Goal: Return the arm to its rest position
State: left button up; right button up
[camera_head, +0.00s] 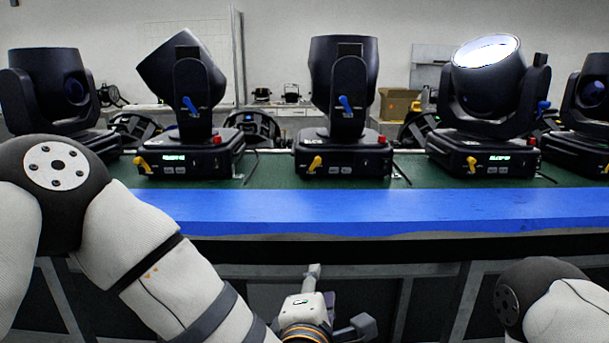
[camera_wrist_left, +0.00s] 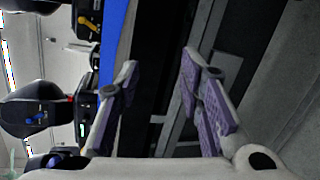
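My left arm (camera_head: 165,265) comes in from the left and reaches down to the bottom middle of the head view. Its gripper (camera_head: 328,303) is in front of the table and below its front edge, clear of the lights. In the left wrist view, the gripper's two fingers (camera_wrist_left: 160,75) with purple pads stand apart with nothing between them. A link of my right arm (camera_head: 550,302) shows at the lower right of the head view. My right gripper is out of view.
A table with a blue front strip (camera_head: 330,210) and green top holds several black stage lights, including one left of centre (camera_head: 188,85), one at centre (camera_head: 343,85) and one with a bright lens (camera_head: 487,90). A cardboard box (camera_head: 397,104) is behind. Table frame bars (camera_head: 405,305) stand below.

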pick_arm(q)
jog(key=s+a+f+m+g, duration=0.5)
jog(key=s+f, duration=0.3)
jog(key=f, duration=0.4)
jog(key=s+a+f+m+g, duration=0.4)
jog(key=s+a+f+m, duration=0.3)
jog(key=f, duration=0.4)
jog(key=s+a+f+m+g, duration=0.1)
jog(key=s+a, duration=0.3)
jog(key=s, duration=0.4)
jog(key=s+a+f+m+g+y, duration=0.1)
jog(key=s+a+f+m+g, duration=0.1)
jog(key=s, duration=0.6)
jog(key=s+a+f+m+g+y, duration=0.1)
jog(key=s+a+m+g, duration=0.3)
jog(key=s, duration=0.4)
jog(key=shift+s+a+f+g, duration=0.45)
jog(key=shift+a+g, duration=0.15)
jog(key=shift+a, duration=0.6)
pick_arm(e)
jog(key=shift+w, duration=0.4)
pick_arm(q)
jog(key=shift+w, duration=0.1)
